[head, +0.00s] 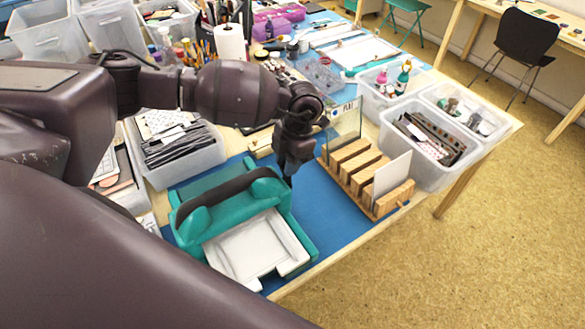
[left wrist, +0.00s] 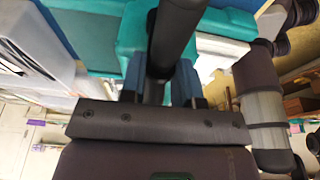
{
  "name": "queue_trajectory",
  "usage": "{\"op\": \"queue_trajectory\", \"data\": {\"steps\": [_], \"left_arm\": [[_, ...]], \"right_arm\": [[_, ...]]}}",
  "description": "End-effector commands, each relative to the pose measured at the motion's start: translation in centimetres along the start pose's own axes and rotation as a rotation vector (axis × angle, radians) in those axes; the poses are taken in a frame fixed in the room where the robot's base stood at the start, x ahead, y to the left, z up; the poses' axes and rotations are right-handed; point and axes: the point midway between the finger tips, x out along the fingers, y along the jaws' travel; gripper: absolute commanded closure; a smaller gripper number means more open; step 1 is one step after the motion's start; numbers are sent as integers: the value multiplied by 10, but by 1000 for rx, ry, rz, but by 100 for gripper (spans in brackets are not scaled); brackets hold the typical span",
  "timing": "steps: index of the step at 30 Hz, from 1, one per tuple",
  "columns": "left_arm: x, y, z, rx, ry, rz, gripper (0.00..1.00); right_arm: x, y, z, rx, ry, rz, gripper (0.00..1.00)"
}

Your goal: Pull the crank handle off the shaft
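A teal machine with a white tray (head: 258,245) in front and a dark curved bar (head: 228,190) across its top sits on the blue mat. My left gripper (head: 289,175) points down at its back right corner. In the left wrist view, the two blue-padded fingers (left wrist: 160,82) stand close on either side of a dark bar, seemingly the crank handle (left wrist: 175,35), with no clear gap. The gripper seems shut on it. In the head view the gripper covers the handle, and the shaft cannot be made out. My right gripper is not in view.
A wooden slotted rack (head: 360,172) stands on the mat just right of the gripper. A clear bin of cards (head: 180,150) is behind the machine at left. Clear bins (head: 430,170) line the right table edge. Blue mat in front of the rack is free.

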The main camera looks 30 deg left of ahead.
Motion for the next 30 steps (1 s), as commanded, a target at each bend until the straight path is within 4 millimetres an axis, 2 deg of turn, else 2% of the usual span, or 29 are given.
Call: {"op": "queue_trajectory", "data": {"steps": [1,4,18,30], "left_arm": [[0,0,0,0,0,0,86],[0,0,0,0,0,0,100],[-2,0,8,-1,-4,0,100],[-4,0,15,0,-2,0,100]], "right_arm": [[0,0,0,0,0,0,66],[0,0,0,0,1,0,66],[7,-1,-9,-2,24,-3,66],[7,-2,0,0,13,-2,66]]}}
